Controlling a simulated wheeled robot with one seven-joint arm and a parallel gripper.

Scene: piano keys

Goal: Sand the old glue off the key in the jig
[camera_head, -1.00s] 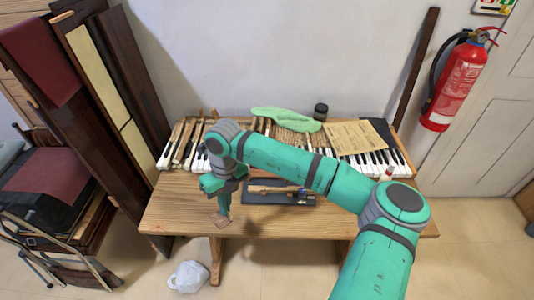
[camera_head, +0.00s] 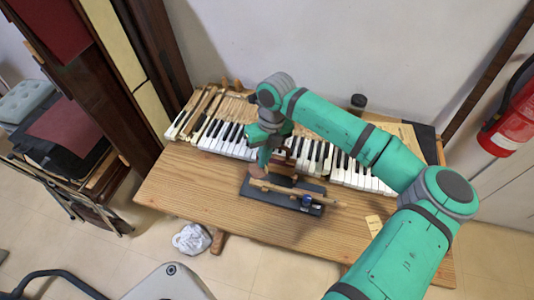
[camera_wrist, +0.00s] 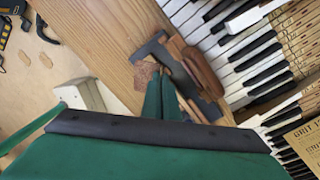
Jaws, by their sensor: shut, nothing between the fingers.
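The key jig is a dark tray (camera_head: 312,209) on the wooden table in front of the keyboard. A pale wooden key (camera_head: 285,188) lies along it, with a small blue part (camera_head: 306,200) near its right end. My gripper (camera_head: 262,166) points down over the jig's left end, its fingers shut. A small brown block (camera_head: 256,171) is right at the fingertips; I cannot tell if they touch it. In the wrist view, the fingers (camera_wrist: 166,98) are close together beside the brown block (camera_wrist: 146,74), and my wrist hides part of the jig.
Piano keys (camera_head: 225,138) run along the back of the table. A dark jar (camera_head: 357,103) stands behind them. A small tan card (camera_head: 375,226) lies right of the jig. The front left of the tabletop (camera_head: 180,195) is clear.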

